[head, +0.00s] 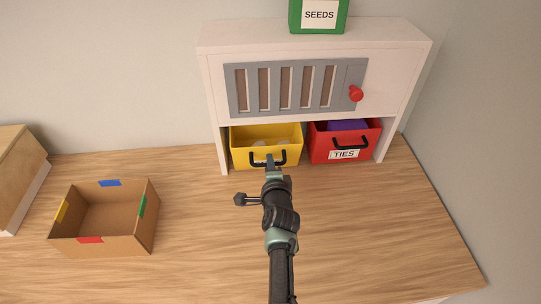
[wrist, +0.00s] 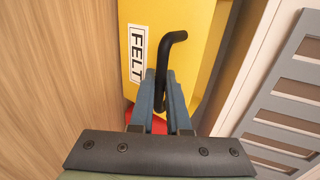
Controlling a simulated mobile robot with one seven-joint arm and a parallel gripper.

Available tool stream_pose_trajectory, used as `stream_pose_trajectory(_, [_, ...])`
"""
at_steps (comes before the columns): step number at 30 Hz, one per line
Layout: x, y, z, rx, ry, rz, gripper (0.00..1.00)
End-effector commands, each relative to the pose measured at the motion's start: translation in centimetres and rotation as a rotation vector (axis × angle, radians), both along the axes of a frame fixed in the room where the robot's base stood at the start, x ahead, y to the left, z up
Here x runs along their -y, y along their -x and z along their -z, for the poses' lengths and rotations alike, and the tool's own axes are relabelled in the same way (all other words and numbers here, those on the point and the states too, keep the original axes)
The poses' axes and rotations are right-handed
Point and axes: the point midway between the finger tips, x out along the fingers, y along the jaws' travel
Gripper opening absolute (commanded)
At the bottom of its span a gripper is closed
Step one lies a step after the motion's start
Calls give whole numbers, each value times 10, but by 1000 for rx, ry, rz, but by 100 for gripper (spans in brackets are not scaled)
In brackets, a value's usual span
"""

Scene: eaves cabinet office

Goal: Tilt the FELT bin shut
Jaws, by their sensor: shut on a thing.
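The yellow FELT bin (head: 245,155) sits tilted open in the left bay of the white cabinet, with pale contents showing inside. Its white FELT label (wrist: 138,54) and black handle (wrist: 175,38) show in the wrist view. My gripper (head: 271,164) is at the bin's front; in the wrist view its blue fingers (wrist: 164,82) are shut on the black handle. The label is hidden in the head view.
The red TIES bin (head: 318,145) stands beside it, holding something purple. A grey slatted panel (head: 286,112) with a red knob (head: 355,93) is above. A green SEEDS box (head: 297,25) stands on top. An open cardboard box (head: 75,242) is at left; the front desk is clear.

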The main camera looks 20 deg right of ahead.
Motion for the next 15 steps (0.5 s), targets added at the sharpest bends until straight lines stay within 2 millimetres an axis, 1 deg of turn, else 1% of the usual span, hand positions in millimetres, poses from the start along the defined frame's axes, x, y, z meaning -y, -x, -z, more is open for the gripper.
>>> stream_pose_trajectory(1, [-1,-4,-10,-15,-6,-2,0])
stream_pose_trajectory(2, [1,-3,-8,-15,-6,1,0])
stream_pose_trajectory(15, [6,-21,-13,-8,-3,0,0])
